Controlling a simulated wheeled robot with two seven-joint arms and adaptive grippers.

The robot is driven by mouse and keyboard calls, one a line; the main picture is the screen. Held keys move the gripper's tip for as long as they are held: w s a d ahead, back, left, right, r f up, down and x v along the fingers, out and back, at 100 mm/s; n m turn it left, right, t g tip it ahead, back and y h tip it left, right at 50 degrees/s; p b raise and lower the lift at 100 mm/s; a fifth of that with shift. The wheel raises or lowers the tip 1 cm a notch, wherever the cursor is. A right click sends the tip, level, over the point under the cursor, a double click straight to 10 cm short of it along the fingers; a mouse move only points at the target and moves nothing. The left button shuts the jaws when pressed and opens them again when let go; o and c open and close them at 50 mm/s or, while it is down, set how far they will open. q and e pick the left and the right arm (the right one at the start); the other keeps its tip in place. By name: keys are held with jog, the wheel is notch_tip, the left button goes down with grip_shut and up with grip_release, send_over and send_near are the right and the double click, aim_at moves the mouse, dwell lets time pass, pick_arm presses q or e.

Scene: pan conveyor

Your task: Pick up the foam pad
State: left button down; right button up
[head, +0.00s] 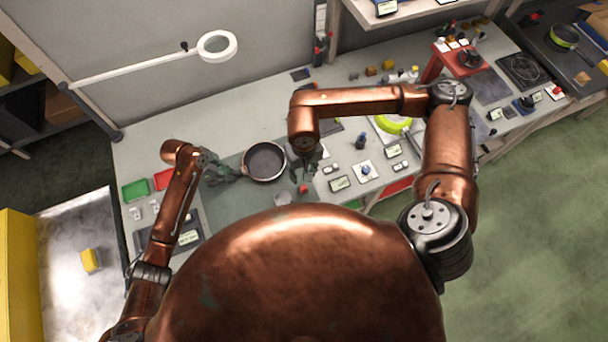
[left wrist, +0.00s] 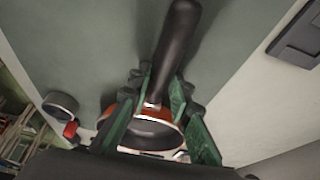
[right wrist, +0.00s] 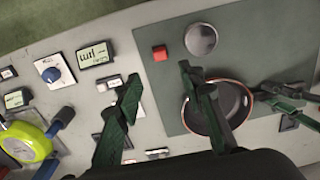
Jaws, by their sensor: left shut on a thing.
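A small red block (right wrist: 159,53) lies on the grey-green mat in the right wrist view, beside a round grey disc (right wrist: 201,39). The block may be the foam pad; I cannot tell for sure. It also shows in the head view (head: 303,188). My right gripper (right wrist: 160,78) is open and empty, with the block just beyond its fingertips in the picture. My left gripper (left wrist: 158,98) is shut on the black handle of the frying pan (head: 264,161). The pan is dark inside with a copper rim; whether it touches the mat is unclear.
Left of the mat are a green tray (head: 135,189) and a red tray (head: 164,179). Right of it stand several small displays and knobs, and a lime-green pan (head: 393,123). A magnifier lamp (head: 217,46) hangs over the bench's back. The mat's front part is partly hidden by my body.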

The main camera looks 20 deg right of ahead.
aim_at(304, 187)
jog(key=shift+o, duration=0.8)
jog(key=f, duration=0.7)
jog(key=shift+w+d+f, duration=0.2)
jog(key=shift+d, duration=0.15)
jog(key=f, duration=0.4)
jog(key=shift+s+a+f, duration=0.2)
jog(key=shift+a+f, duration=0.15)
jog(key=shift+a, duration=0.05)
jog(key=shift+f, duration=0.35)
grip_shut()
